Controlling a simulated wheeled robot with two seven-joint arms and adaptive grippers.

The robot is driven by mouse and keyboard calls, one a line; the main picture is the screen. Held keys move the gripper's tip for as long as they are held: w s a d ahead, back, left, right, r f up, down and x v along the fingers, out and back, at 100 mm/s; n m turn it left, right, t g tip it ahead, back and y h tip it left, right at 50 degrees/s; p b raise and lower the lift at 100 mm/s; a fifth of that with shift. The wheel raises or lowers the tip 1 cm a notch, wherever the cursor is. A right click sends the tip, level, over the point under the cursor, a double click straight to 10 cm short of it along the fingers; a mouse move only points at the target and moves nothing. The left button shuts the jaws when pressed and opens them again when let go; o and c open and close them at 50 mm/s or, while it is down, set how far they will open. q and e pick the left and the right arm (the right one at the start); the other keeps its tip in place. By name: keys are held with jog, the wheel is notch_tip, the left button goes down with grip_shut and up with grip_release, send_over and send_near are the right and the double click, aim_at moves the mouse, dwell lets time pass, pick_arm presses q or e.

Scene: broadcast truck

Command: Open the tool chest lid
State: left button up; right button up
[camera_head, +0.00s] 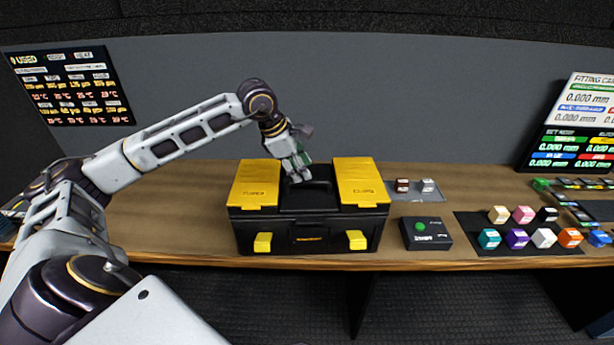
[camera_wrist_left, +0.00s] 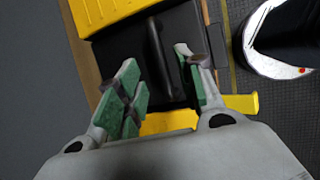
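The tool chest (camera_head: 305,228) is black with yellow lid panels and stands on the bench, its lid (camera_head: 361,182) shut. Two yellow latches (camera_head: 262,242) are on its front face. A black carry handle (camera_head: 308,186) lies in the middle of the lid; it also shows in the wrist view (camera_wrist_left: 157,55). My left gripper (camera_head: 299,172) points down over the middle of the lid at the handle. In the wrist view its green-padded fingers (camera_wrist_left: 160,72) are apart, with the handle seen between them. I cannot tell whether they touch it. My right gripper is out of view.
A black box with a green button (camera_head: 427,233) stands just right of the chest. Further right is a dark mat (camera_head: 468,222) with several coloured blocks. A small grey mat (camera_head: 411,194) lies behind. The bench left of the chest (camera_head: 175,225) is clear.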

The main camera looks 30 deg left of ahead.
aim_at(309, 181)
pick_arm(q)
jog(key=shift+p+x, duration=0.45)
jog(key=shift+x, duration=2.15)
grip_shut()
